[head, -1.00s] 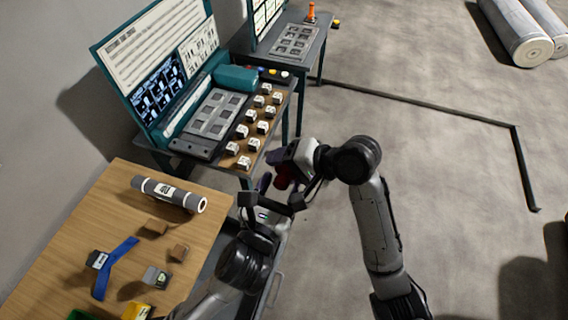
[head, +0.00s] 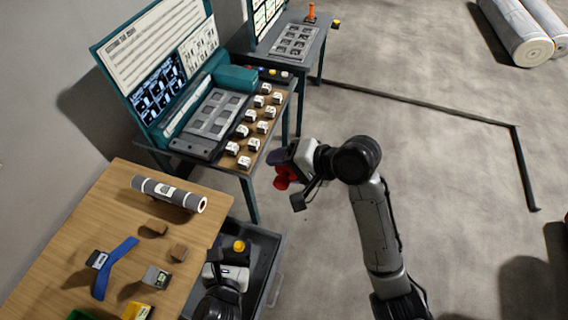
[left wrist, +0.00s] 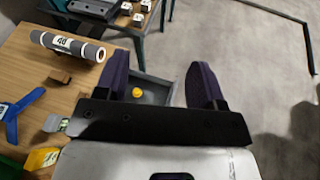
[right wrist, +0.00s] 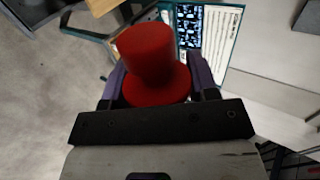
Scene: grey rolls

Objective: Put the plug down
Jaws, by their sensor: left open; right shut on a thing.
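A red plug (head: 284,177), shaped like a wide flange with a thick cylinder, is held in my right gripper (head: 291,183), above the floor in front of the teal bench. In the right wrist view the plug (right wrist: 148,62) sits between the two purple fingers, its cylinder end pointing away from the gripper. My left gripper (head: 230,262) is open and empty, over the dark grey bin beside the wooden table. In the left wrist view its purple fingers (left wrist: 160,85) are spread wide with nothing between them.
The grey bin (head: 268,252) has a yellow-orange knob-like thing (head: 239,246) in it. The wooden table (head: 105,225) carries a grey roll (head: 165,193), a blue Y-shaped piece (head: 117,262) and small blocks. The teal bench (head: 250,190) holds several white cubes. Open floor lies to the right.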

